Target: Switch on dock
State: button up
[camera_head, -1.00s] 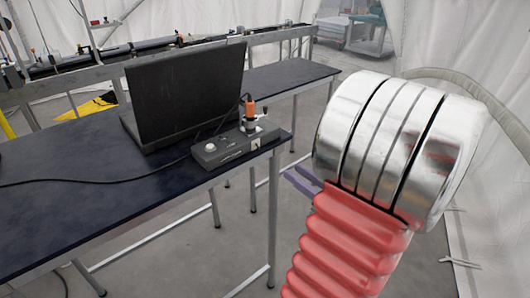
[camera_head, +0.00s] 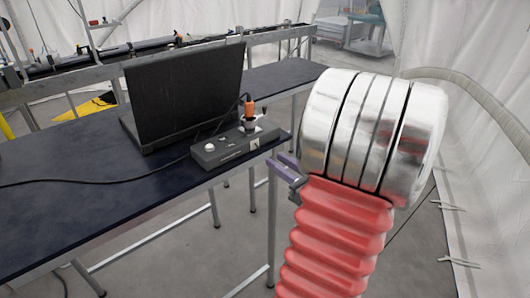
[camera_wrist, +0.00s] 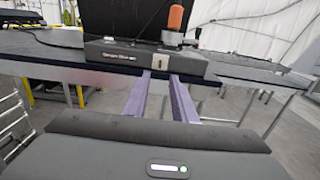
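The dock is a dark grey box (camera_head: 232,146) at the front right corner of the dark table, with a white knob (camera_head: 210,147) and an orange-handled part on top. In the wrist view the dock (camera_wrist: 120,53) lies ahead, with a small pale switch plate (camera_wrist: 158,63) on its front face. My gripper (camera_head: 280,164) is just right of the table corner in the head view, partly hidden by my arm. In the wrist view its two purple fingers (camera_wrist: 163,76) are apart with an empty gap, pointing at the dock's front near the switch. They appear short of it; contact cannot be told.
A black laptop (camera_head: 187,95) stands open behind the dock. A black cable (camera_head: 95,181) runs across the table (camera_head: 100,210) from the dock. The table's front edge and metal legs are close to my gripper. Open floor lies to the right.

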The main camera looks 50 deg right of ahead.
aim_at(259, 148)
jog(key=shift+x, duration=3.45)
jog(key=shift+c, duration=0.4)
grip_shut()
jog(key=shift+d, duration=0.2)
jog(key=shift+a, duration=0.1)
